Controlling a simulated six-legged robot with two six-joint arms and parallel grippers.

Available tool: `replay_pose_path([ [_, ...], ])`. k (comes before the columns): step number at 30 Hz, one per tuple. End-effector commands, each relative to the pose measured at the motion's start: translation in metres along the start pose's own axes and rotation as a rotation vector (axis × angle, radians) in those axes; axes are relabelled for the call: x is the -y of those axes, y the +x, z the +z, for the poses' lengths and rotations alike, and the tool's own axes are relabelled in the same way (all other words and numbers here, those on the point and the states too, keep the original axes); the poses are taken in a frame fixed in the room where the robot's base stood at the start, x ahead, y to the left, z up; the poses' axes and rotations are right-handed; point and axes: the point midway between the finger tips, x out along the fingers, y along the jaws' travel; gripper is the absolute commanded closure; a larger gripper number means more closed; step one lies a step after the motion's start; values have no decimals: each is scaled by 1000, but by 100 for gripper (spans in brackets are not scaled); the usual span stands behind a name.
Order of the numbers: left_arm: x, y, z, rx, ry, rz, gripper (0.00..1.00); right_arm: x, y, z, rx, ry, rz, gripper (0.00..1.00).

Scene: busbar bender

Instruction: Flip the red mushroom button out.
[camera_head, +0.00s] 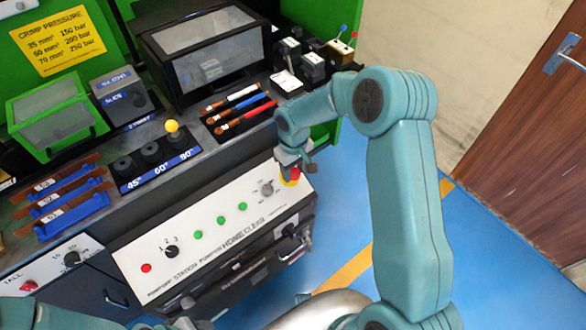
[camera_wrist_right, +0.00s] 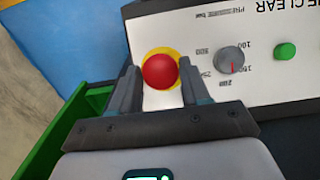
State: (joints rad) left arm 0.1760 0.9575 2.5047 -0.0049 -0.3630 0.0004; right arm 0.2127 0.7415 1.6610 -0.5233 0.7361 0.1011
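The red mushroom button (camera_wrist_right: 160,71) sits on a yellow ring at the end of the white control panel (camera_wrist_right: 205,50). In the right wrist view it lies between the tips of my right gripper (camera_wrist_right: 160,88), whose two fingers stand apart on either side of it. I cannot tell whether the fingers touch it. In the head view my right gripper (camera_head: 292,172) is over the right end of the panel and mostly covers the button (camera_head: 295,176). My left gripper does not show clearly; only part of my body is at the bottom edge.
A grey pressure dial (camera_wrist_right: 229,60) and a green button (camera_wrist_right: 285,51) are beside the red one. A black selector knob (camera_head: 171,252) and a small red lamp (camera_head: 146,268) are farther left. A yellow-balled lever (camera_head: 172,126) stands behind the panel. Blue floor (camera_head: 480,260) is open at right.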

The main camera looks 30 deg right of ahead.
Motion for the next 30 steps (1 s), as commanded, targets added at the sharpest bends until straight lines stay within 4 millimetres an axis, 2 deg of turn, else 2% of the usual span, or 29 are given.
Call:
replay_pose_path([
  [1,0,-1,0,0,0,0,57,-1,-3,-1,-3,1,1,36],
  [2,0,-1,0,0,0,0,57,-1,-3,-1,-4,0,1,32],
  [10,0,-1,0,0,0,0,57,0,-2,-1,-3,0,1,32],
  [14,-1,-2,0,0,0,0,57,0,-13,-2,-6,0,2,32],
  [17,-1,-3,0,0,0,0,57,-1,-32,-1,-8,-1,2,32],
  [27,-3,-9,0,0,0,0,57,0,-122,-1,-9,0,2,32],
  [30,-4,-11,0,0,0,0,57,0,-142,0,-8,0,2,32],
])
